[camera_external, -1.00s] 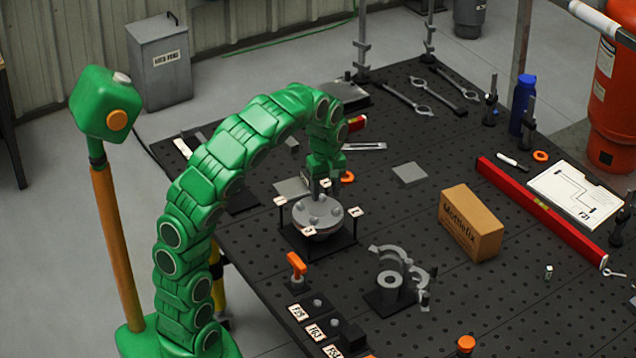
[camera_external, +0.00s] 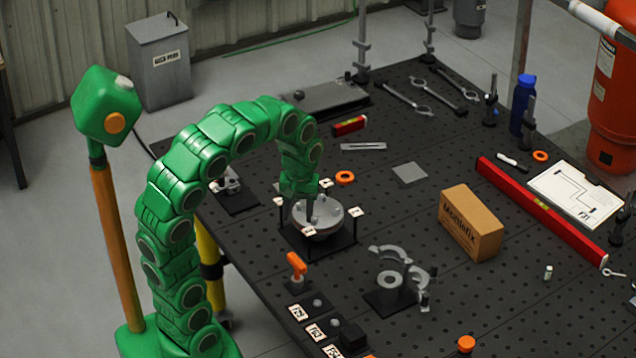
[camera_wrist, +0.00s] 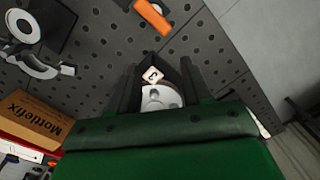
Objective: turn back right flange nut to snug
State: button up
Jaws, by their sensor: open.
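A round grey flange (camera_external: 328,222) with several raised nuts on its top sits in a dark stand on the perforated table, with small numbered tags around it. My gripper (camera_external: 309,218) points down over the left part of the flange in the external view. Its fingers hide part of the flange top, and I cannot tell whether they touch a nut. In the wrist view my gripper (camera_wrist: 158,88) shows two dark fingers spread apart, with part of the flange (camera_wrist: 160,98) and one white tag (camera_wrist: 152,75) between them. I cannot tell which nut is the back right one.
A grey clamp-like fixture (camera_external: 390,285) stands to the right of the flange, and an orange-handled tool (camera_external: 297,266) stands in front. A cardboard box (camera_external: 470,224) and a red level (camera_external: 540,210) lie further right. An orange ring (camera_external: 345,177) lies close behind.

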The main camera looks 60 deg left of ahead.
jog(key=s+d+m, duration=0.2)
jog(key=s+m, duration=0.1)
jog(key=s, duration=0.2)
jog(key=s+d+f+m, duration=0.1)
jog(key=s+d+m, duration=0.1)
jog(key=s, duration=0.4)
jog(key=shift+s+d+f+m+g, duration=0.25)
jog(key=shift+m+g, duration=0.15)
jog(key=m+t, duration=0.1)
jog(key=m, duration=1)
send_over(334, 209)
jog(key=shift+s+d+f, duration=0.2)
jog(key=shift+f, duration=0.45)
jog(key=shift+w+a+f+m, duration=0.2)
jog(key=shift+w+a+m, duration=0.05)
jog(key=shift+m, duration=0.05)
jog(key=shift+f, duration=3.8)
